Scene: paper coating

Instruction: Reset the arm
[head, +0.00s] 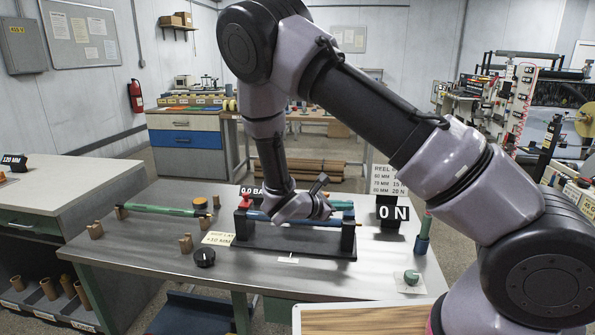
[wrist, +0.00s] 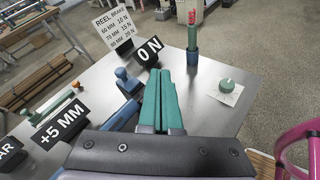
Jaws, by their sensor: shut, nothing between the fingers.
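My gripper (wrist: 160,74) shows in the wrist view as two teal fingers pressed together, with nothing between them. In the head view my arm reaches over the table (head: 150,250), and its lilac end hangs just above the black stand (head: 290,241) with the blue roller (head: 325,220). The fingers point right, towards the black "0 N" display (head: 393,213), which also shows beyond the fingertips in the wrist view (wrist: 149,52). The arm's end hides part of the stand, and I cannot tell whether it touches it.
A green roller (head: 160,210) lies on brown supports at the left. A black knob (head: 204,257) is in front. A green-and-blue upright piece (head: 422,238) and a green knob on white card (head: 411,277) are at the right.

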